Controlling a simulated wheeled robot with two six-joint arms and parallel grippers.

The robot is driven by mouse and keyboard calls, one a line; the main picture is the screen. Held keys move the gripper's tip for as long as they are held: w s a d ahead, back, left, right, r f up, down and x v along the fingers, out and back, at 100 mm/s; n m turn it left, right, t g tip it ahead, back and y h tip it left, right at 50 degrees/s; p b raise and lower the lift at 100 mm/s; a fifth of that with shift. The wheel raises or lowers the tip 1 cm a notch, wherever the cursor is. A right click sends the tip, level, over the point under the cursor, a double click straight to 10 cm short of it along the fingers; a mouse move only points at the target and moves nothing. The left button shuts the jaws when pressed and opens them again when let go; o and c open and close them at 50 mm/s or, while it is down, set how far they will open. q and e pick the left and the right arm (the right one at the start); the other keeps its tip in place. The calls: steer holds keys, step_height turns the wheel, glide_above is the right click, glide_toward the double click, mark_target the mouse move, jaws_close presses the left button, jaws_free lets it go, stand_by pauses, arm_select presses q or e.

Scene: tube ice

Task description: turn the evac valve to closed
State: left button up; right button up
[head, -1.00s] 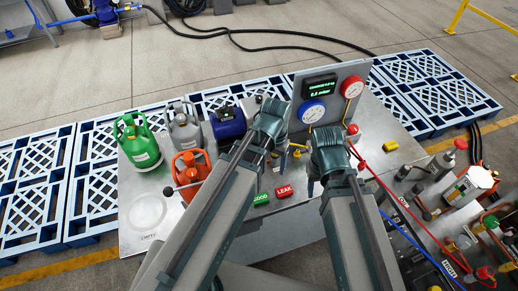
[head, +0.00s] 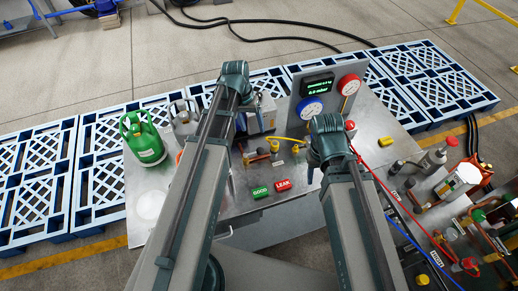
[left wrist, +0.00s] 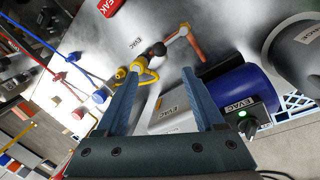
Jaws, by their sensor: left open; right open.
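The evac valve, copper pipe (left wrist: 186,36) with a dark round part (left wrist: 157,48) and a yellow hose fitting, stands on the metal table by an EVAC label. In the head view the valve (head: 274,147) shows between my arms. My left gripper (left wrist: 160,72) is open and empty; in its wrist view the fitting and yellow hose lie between and beyond the fingertips. I cannot tell whether they touch.
The blue pump (left wrist: 240,88) and an EVAC switch box with a green light (left wrist: 242,114) sit close to my left fingers. The gauge panel (head: 328,90) stands behind. GOOD (head: 260,192) and LEAK (head: 283,184) blocks lie in front. A green cylinder (head: 143,140) stands left.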

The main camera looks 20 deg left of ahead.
mark_target(259, 150)
arm_select(q)
steer(key=f+b, duration=0.4)
steer(key=d+f+b, duration=0.1)
steer(key=f+b, duration=0.3)
steer(key=d+f+b, duration=0.1)
steer(key=f+b, duration=0.3)
steer(key=shift+d+f, duration=0.25)
steer(key=shift+f, duration=0.15)
jaws_close()
steer(key=shift+s, duration=0.15)
stand_by(0.9)
